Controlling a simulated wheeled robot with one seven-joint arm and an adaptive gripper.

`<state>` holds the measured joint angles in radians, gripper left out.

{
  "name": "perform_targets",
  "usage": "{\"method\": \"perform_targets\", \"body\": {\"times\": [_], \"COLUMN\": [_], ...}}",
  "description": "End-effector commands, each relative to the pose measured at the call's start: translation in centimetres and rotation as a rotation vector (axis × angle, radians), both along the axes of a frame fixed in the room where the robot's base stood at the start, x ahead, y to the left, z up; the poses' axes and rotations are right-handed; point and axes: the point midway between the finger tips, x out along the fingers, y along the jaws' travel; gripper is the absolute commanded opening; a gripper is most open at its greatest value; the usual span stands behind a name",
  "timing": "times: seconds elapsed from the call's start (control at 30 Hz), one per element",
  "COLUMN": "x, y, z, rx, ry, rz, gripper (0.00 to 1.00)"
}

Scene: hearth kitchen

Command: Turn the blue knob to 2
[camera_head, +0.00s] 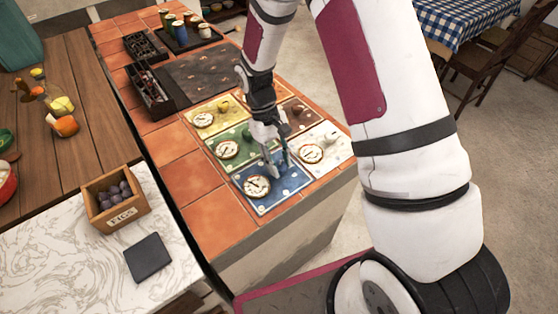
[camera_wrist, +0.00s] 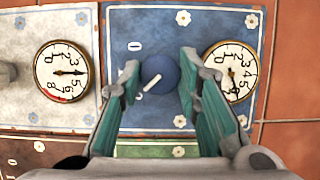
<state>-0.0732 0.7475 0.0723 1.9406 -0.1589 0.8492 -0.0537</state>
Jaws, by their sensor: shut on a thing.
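The blue knob (camera_wrist: 158,74) sits on the blue panel (camera_head: 290,191), and a white line on its face points to the lower left in the wrist view. My gripper (camera_head: 277,164) is over the panel, with one finger on each side of the knob, shut on it. In the head view the gripper hides the knob. The blue panel's round dial (camera_wrist: 231,72) is right of the knob in the wrist view and also shows in the head view (camera_head: 257,187). Its needle is too small to read surely.
A white panel (camera_head: 323,141) with its own dial (camera_wrist: 62,72) adjoins the blue one. Green (camera_head: 227,138), yellow and brown panels lie behind. A dark cooktop (camera_head: 205,76) and racks are farther back. A fig box (camera_head: 120,207) stands on the marble counter at left.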

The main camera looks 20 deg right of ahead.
Motion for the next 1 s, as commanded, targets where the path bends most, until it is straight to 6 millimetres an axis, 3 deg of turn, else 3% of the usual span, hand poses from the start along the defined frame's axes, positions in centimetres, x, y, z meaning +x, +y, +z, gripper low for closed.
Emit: {"method": "perform_targets", "body": {"times": [0.47,0.5,0.57,0.87,1.0], "x": [0.05,0.05,0.04,0.04,0.48], "y": [0.0,0.0,0.0,0.01,0.14], "z": [-0.02,-0.02,-0.02,0.05,0.95], "rx": [0.0,0.0,0.001,0.0,0.001], "ry": [-0.001,-0.001,-0.001,-0.001,-0.004], "rz": [0.012,0.012,0.012,0.011,0.011], "gripper": [0.03,0.4,0.5,0.5,0.5]}}
